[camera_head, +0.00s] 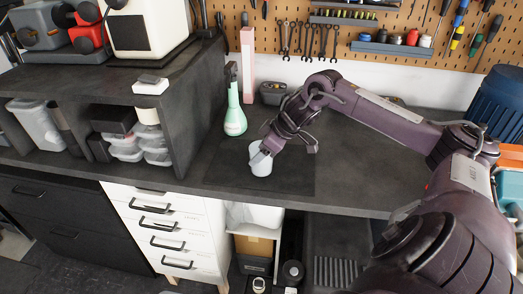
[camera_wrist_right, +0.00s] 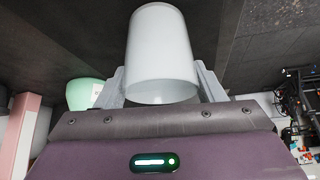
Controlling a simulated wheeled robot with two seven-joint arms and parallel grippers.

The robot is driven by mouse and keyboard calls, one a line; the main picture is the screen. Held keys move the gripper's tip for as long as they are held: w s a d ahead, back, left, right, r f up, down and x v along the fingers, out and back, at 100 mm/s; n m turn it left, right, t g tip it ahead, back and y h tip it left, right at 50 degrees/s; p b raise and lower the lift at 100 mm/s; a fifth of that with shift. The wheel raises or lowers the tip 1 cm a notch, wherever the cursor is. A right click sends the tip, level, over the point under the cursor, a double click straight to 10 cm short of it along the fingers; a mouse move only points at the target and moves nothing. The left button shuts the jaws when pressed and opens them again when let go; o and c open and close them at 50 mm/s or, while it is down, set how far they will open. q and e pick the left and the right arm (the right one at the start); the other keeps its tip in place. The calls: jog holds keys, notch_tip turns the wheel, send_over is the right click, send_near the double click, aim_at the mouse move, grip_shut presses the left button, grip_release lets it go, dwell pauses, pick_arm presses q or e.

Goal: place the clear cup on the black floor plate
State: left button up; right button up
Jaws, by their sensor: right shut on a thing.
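The cup (camera_head: 260,163) looks whitish and translucent in the head view, near the bench's front edge. It also fills the top middle of the right wrist view (camera_wrist_right: 161,45). My right gripper (camera_head: 262,153) is shut on the cup, with one grey finger on each side of it in the wrist view. The black floor plate (camera_head: 295,181) is a thin dark square on the bench. The cup appears over the plate; I cannot tell whether its base touches it. My left gripper is not in view.
A green flask (camera_head: 235,120) stands behind and left of the cup, with a pink box (camera_head: 248,65) farther back. A black shelf unit (camera_head: 190,120) with plastic containers is at the left. The bench to the right of the plate (camera_head: 370,175) is clear.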

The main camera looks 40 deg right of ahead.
jog(key=shift+f, duration=0.1)
jog(key=o, duration=0.6)
jog(key=shift+f, duration=0.1)
jog(key=shift+c, duration=0.2)
jog(key=o, duration=0.4)
